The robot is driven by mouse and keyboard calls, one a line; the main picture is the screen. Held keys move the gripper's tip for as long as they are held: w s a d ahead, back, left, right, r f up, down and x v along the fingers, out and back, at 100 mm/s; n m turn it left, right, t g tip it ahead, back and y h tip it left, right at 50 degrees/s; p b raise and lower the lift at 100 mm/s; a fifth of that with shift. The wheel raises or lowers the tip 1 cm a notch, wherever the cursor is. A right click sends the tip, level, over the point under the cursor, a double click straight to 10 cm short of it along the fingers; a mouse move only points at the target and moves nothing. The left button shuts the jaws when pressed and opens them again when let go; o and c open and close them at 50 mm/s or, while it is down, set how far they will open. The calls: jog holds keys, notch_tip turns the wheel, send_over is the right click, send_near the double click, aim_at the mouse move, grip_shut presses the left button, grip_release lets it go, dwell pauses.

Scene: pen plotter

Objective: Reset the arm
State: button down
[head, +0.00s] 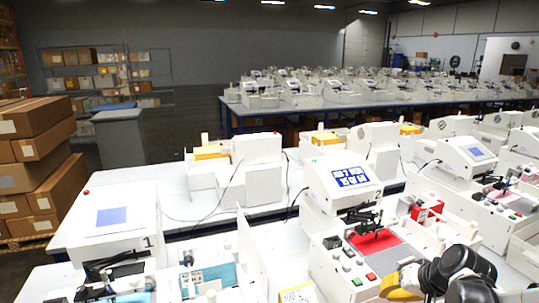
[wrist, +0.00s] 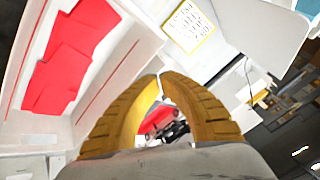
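My arm's black links show at the bottom right of the head view. The yellow fingers of my gripper (head: 394,282) are partly visible there, above the white bench beside the plotter with the red sheet. In the wrist view, the two yellow fingers of my gripper (wrist: 160,78) arch together and their tips appear to meet. I see nothing held at the tips. A red and dark item (wrist: 160,122) shows through the gap between the fingers, behind them.
A white plotter (head: 340,190) with a blue screen and a red sheet (head: 375,242) stands close to my gripper. In the wrist view, red sheets (wrist: 72,55) lie in a white tray, near a yellow-edged printed card (wrist: 188,26). Stacked cardboard boxes (head: 40,140) stand at left.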

jog(key=s+a+n+h+b, duration=0.1)
jog(key=s+a+b, duration=0.3)
jog(key=s, duration=0.5)
jog(key=s+a+n+t+h+b, duration=0.1)
jog(key=s+a+n+b, duration=0.1)
jog(key=s+a+b, duration=0.2)
jog(key=s+a, duration=0.3)
jog(key=s, duration=0.1)
jog(key=shift+s+r+h+b, duration=0.3)
jog(key=shift+s+r+b, duration=0.05)
jog(key=shift+r, duration=0.05)
jog(key=shift+a, duration=0.1)
dwell(0.4)
